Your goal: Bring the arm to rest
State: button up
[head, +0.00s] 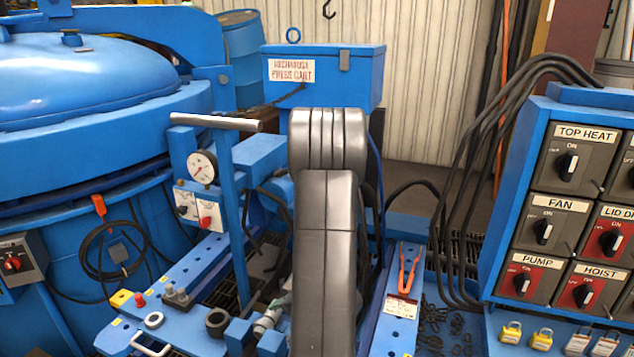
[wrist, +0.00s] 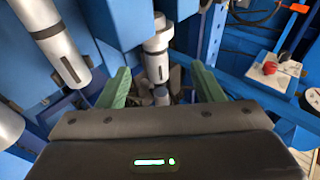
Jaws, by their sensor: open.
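My gripper (wrist: 160,92) shows in the wrist view, with its two green fingers spread apart. A grey-white cylindrical fitting (wrist: 156,50) stands beyond and between the fingers. I see nothing held, and I cannot tell how close the fitting is to the fingers.
A blue furnace (head: 70,150) fills the left. A T-handled post (head: 228,200) and a pressure gauge (head: 202,168) stand left of my arm. A switch panel (head: 520,200) is at right. Red-handled tongs (head: 409,270) lie on a blue rail right of my arm.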

aim_at(269, 321)
jog(key=b+x, duration=0.2)
jog(key=x, duration=0.7)
jog(key=shift+f, duration=0.2)
